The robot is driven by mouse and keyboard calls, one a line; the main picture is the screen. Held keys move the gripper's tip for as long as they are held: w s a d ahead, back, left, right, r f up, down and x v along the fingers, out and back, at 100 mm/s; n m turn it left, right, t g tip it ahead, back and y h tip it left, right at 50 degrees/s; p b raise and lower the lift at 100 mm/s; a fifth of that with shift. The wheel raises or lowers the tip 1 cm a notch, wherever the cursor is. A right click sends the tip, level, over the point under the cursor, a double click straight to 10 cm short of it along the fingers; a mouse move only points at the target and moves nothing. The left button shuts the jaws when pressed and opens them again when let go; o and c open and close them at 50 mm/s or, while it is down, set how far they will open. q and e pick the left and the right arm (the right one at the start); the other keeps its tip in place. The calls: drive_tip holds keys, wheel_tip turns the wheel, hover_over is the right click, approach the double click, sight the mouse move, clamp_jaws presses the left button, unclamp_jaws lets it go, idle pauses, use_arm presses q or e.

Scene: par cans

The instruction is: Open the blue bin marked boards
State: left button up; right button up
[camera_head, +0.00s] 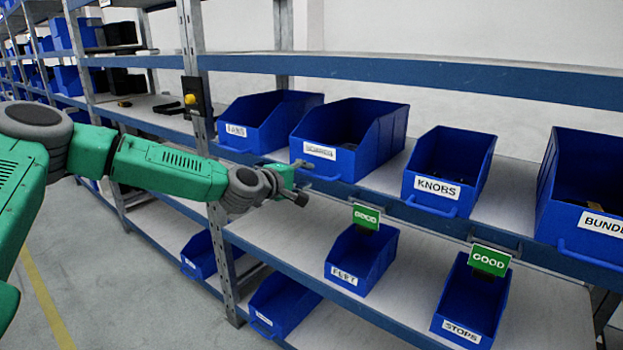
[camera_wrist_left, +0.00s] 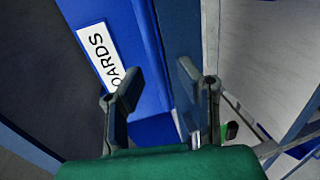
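The blue boards bin (camera_head: 375,130) stands on the middle shelf, with a white label on its front that is hard to read in the head view. In the left wrist view, the boards bin (camera_wrist_left: 152,60) shows its label with "OARDS" readable, turned on its side. My left gripper (camera_head: 297,183) is at the bin's lower front, just below the label. In the left wrist view, its two fingers (camera_wrist_left: 160,95) are apart, with blue plastic showing between and beyond them. I cannot tell whether they touch the bin. My right gripper is not in view.
A blue bin (camera_head: 262,118) stands left of the boards bin, the knobs bin (camera_head: 445,160) right. A bin marked "BUNDL" (camera_head: 575,190) is at the far right. Below are the felt bin (camera_head: 365,255) and stops bin (camera_head: 470,300), with green "GOOD" signs. A shelf post (camera_head: 190,40) stands left.

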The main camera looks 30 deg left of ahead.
use_arm(q)
drive_tip(key=shift+w+a+f, duration=0.15)
drive_tip(key=shift+w+f, duration=0.05)
drive_tip(key=shift+w, duration=0.25)
drive_tip(key=shift+w+a+f, duration=0.1)
drive_tip(key=shift+w+f, duration=0.05)
drive_tip(key=shift+w, duration=0.3)
drive_tip(key=shift+w+d, duration=0.1)
drive_tip(key=shift+w, duration=0.1)
drive_tip(key=shift+d+r, duration=0.2)
drive_tip(key=shift+d, duration=0.3)
clamp_jaws()
drive_tip(key=shift+a, duration=0.15)
